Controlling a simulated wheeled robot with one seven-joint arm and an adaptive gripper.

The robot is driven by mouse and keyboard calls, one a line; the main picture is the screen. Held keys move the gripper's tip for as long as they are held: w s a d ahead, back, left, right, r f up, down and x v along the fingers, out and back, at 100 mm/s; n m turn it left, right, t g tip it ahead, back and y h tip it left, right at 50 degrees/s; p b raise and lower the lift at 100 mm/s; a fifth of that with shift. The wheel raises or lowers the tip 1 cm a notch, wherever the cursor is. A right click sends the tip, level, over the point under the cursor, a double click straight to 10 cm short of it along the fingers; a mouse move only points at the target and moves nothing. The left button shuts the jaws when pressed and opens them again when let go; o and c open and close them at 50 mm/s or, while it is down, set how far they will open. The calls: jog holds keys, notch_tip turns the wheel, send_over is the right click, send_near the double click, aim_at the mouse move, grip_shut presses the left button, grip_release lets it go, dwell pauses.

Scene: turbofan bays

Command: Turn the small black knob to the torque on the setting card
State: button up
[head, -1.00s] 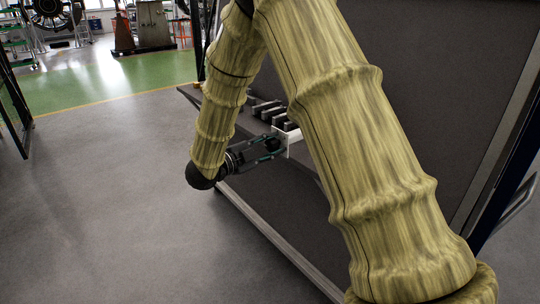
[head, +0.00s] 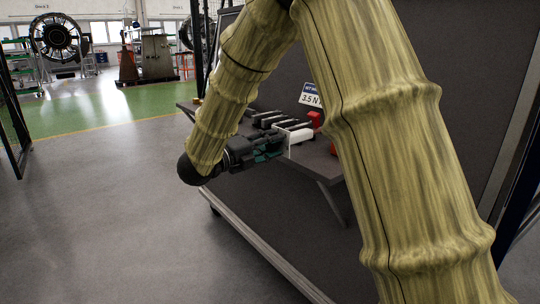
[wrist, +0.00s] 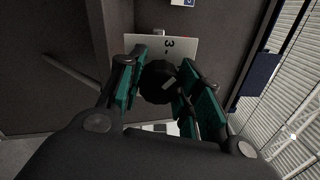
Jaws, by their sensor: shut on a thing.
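In the head view my gripper (head: 272,149) meets the white plate's side (head: 298,137), and the knob is hidden by the fingers.
Dark bar-shaped pieces (head: 272,118) lie on the grey bench (head: 320,165) beside the plate. A red block (head: 314,118) stands behind them, and another red thing (head: 333,150) is partly hidden by my arm. Open floor (head: 100,220) lies to the left.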

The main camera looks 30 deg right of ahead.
jog(key=shift+m+b, duration=0.45)
jog(key=shift+m, duration=0.05)
jog(key=o, duration=1.1)
jog(key=shift+c, duration=0.2)
jog(key=shift+a, duration=0.1)
jog(key=a, duration=1.1)
jog(key=shift+s+a, duration=0.4)
jog(key=shift+s, duration=0.05)
jog(key=shift+f, duration=0.1)
